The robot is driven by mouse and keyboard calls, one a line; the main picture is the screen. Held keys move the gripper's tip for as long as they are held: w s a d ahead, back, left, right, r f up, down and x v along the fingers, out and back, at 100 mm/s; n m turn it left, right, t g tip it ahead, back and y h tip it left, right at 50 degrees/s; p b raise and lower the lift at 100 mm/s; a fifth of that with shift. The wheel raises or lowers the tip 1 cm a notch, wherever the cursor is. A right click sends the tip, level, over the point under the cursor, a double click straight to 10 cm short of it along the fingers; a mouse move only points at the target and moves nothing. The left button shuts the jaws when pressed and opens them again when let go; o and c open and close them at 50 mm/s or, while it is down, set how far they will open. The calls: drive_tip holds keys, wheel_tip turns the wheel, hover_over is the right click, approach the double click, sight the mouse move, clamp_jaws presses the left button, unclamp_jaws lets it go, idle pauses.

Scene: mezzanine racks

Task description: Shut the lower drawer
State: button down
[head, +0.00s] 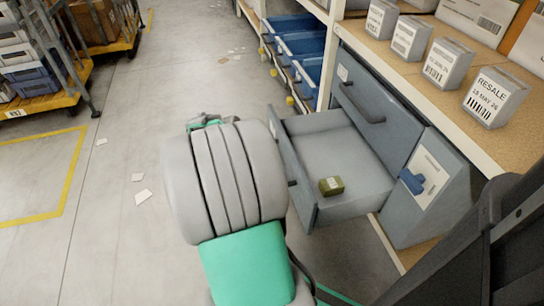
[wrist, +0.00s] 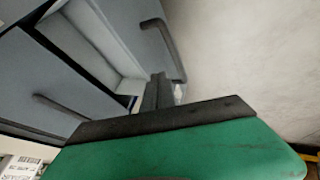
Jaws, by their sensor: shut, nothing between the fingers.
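The lower drawer (head: 318,122) stands pulled out from the grey cabinet, with its light grey inside showing. A small olive box (head: 331,186) lies in it near the front. My arm hides part of the drawer front in the head view. In the wrist view the open drawer (wrist: 128,22) shows its front panel with a dark bar handle (wrist: 164,42). My gripper (wrist: 157,90) is shut and empty, with its dark fingers close to the lower end of that handle; I cannot tell whether they touch. The fingers are hidden in the head view.
The upper drawer (head: 375,103) is closed, its dark handle facing out. A blue knob (head: 411,181) sits on the panel at right. Labelled boxes (head: 447,63) stand on the shelf above. Blue bins (head: 300,45) lie beyond. The floor (head: 115,185) at left is mostly clear, with scattered papers.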

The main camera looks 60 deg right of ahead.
drive_tip(key=b, duration=0.3)
approach(291, 159)
wheel_tip(291, 159, down, 4)
drive_tip(key=w, duration=0.2)
drive_tip(key=s+d+b, duration=0.2)
drive_tip(key=shift+s+d, duration=0.2)
drive_tip(key=shift+d, duration=0.15)
drive_tip(key=shift+d, duration=0.15)
drive_tip(key=shift+s, duration=0.1)
